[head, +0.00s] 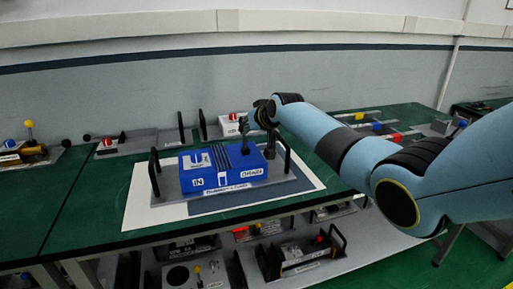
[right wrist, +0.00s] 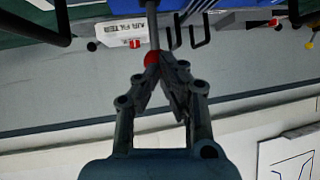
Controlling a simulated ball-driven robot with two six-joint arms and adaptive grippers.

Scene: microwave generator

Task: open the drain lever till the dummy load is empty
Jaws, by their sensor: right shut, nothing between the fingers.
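The dummy load is a blue box (head: 212,172) with labels reading IN and DRAIN, standing on a grey carrier (head: 172,187) with black handles. My right gripper (head: 269,152) is at the box's right end, on the drain side. In the right wrist view the gripper (right wrist: 156,66) is shut and empty. Its fingertips are at a red ball knob (right wrist: 151,58) on the end of a grey rod (right wrist: 153,25), which appears to be the drain lever. I cannot tell whether they touch. My left gripper is out of view. The liquid level cannot be seen.
The carrier's black handle (head: 286,157) stands close to my right gripper. Several other modules stand on the green bench (head: 85,205) and on the shelf below.

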